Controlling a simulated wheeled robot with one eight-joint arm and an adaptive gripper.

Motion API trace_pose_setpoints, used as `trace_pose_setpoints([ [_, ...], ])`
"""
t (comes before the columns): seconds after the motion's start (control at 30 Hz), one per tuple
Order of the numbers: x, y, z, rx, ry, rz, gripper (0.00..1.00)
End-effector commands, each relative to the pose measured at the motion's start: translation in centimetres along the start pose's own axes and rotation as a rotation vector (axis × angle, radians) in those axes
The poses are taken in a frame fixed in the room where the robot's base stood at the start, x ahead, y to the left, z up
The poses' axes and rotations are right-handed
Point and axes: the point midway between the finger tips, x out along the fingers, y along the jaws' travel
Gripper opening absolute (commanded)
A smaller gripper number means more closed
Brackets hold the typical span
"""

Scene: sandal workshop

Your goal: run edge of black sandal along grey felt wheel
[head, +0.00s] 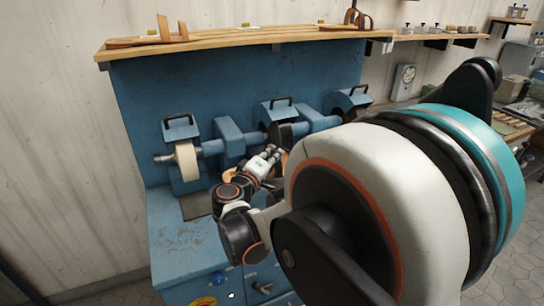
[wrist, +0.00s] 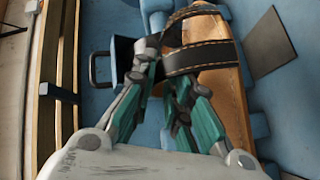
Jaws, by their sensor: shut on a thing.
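My gripper (wrist: 165,65), with teal fingers, is shut on the black sandal (wrist: 200,58) in the wrist view. The sandal has black straps with light stitching and a tan sole; the fingers hide part of it. In the head view, my gripper (head: 268,158) is in front of the middle of the blue grinding machine, and my arm hides most of the sandal. A dark wheel (head: 286,133) sits on the shaft just behind the gripper. A pale cream wheel (head: 187,160) is at the shaft's left end. I cannot pick out the grey felt wheel or tell whether the sandal touches any wheel.
The blue machine (head: 160,100) has several hooded housings on its shaft. A wooden shelf (head: 230,37) runs above, with sandal pieces on it. A dark flat pad (head: 197,205) lies on the cabinet top at left. My arm covers the right side of the machine.

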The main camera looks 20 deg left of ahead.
Motion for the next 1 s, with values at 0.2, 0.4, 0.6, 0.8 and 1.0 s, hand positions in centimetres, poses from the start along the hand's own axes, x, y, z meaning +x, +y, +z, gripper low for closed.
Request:
trace_pose_setpoints([
  [0.2, 0.4, 0.2, 0.3, 0.002, -0.004, -0.001, 0.0],
  [0.4, 0.8, 0.4, 0.6, 0.004, -0.008, -0.003, 0.0],
  [0.6, 1.2, 0.6, 0.9, 0.006, -0.011, -0.006, 0.0],
  [0.8, 1.6, 0.7, 1.3, 0.008, -0.016, -0.008, 0.0],
  [1.0, 1.8, 0.8, 1.4, 0.01, -0.018, -0.009, 0.0],
])
